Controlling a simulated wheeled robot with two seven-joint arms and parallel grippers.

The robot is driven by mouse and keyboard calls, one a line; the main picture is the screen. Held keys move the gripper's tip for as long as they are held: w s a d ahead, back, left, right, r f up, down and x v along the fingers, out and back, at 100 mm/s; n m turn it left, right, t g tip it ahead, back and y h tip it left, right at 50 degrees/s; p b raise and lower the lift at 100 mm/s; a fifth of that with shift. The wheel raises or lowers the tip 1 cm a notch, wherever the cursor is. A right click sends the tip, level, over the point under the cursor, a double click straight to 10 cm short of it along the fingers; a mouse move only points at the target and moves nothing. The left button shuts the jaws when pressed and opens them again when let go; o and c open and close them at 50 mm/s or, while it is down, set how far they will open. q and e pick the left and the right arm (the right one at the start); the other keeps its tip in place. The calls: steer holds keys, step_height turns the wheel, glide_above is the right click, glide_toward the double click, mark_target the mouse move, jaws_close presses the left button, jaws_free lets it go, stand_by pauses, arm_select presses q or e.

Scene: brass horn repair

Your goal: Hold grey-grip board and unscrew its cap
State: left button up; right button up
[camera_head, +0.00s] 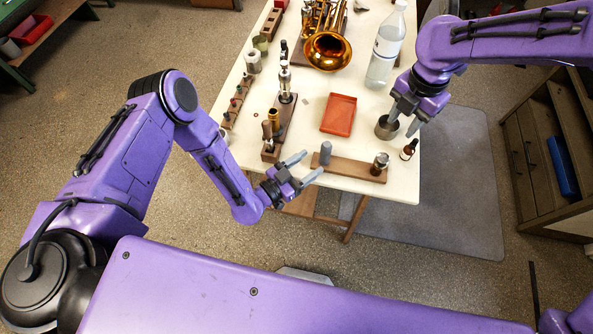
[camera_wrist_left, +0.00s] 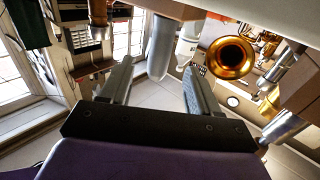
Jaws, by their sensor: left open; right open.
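The wooden board (camera_head: 350,168) lies near the front edge of the white table. A grey upright grip (camera_head: 325,152) stands at its left end and a small metal-capped piece (camera_head: 380,161) at its right end. My left gripper (camera_head: 312,164) is open and empty, just left of the grey grip at the table's front edge. In the left wrist view a grey cylinder (camera_wrist_left: 161,45), apparently the grip, shows beyond and between the open fingers (camera_wrist_left: 157,75). My right gripper (camera_head: 402,124) is open above the table's right side, behind and right of the capped piece, close to a metal cup.
The metal cup (camera_head: 386,128) and a small dark bottle (camera_head: 409,149) stand by my right gripper. A red tray (camera_head: 339,113) lies behind the board. A tool rack (camera_head: 280,130), a clear bottle (camera_head: 385,50) and a brass horn (camera_head: 327,50) are further back.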

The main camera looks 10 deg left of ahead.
mark_target(321, 155)
arm_select(q)
steer(key=x, duration=0.7)
